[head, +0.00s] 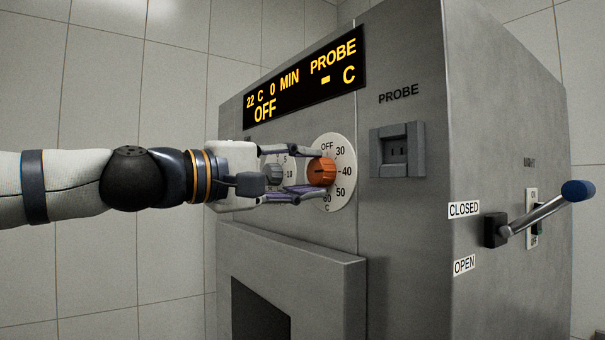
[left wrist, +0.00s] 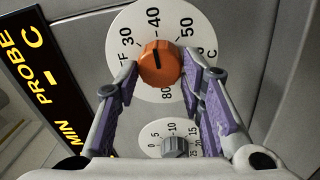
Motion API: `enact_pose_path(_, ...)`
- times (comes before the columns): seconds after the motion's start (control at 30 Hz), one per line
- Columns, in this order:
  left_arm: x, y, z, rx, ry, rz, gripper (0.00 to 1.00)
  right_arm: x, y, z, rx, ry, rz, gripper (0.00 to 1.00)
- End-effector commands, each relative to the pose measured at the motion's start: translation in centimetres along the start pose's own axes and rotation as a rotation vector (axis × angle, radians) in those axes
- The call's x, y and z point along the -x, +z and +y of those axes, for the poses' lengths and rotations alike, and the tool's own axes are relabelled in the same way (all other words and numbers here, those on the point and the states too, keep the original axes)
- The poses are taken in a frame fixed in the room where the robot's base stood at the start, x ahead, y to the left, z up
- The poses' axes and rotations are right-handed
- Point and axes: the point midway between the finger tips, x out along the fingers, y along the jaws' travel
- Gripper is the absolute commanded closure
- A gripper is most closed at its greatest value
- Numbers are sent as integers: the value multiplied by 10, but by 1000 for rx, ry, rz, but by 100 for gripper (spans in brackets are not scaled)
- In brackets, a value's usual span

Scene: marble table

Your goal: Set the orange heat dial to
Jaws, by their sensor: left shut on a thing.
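The orange heat dial (head: 321,172) sits on a round white scale plate (head: 345,156) on the front of the grey machine. It also shows in the left wrist view (left wrist: 160,64). The scale reads OFF, 30, 40, 50 and on around. The dial's dark mark lies roughly in line with 40. My left gripper (head: 309,174) is shut on the dial, one finger on each side; its fingers also show in the left wrist view (left wrist: 159,82). The display (head: 305,80) reads 22 C, 0 MIN, OFF, and PROBE with a dash. My right gripper is not in view.
A smaller grey timer dial (left wrist: 175,147) sits beside the orange one, between my fingers in the wrist view. A probe socket (head: 397,150) is to the right. A blue-tipped lever (head: 540,212) juts from the right side near CLOSED and OPEN labels.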

Motion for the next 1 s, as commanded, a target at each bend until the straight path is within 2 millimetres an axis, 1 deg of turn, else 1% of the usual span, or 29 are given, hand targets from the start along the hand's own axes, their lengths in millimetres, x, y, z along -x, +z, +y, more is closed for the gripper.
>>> enact_pose_path(1.0, 0, -2, 1, -960, 10, -51, 92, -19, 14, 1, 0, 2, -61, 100)
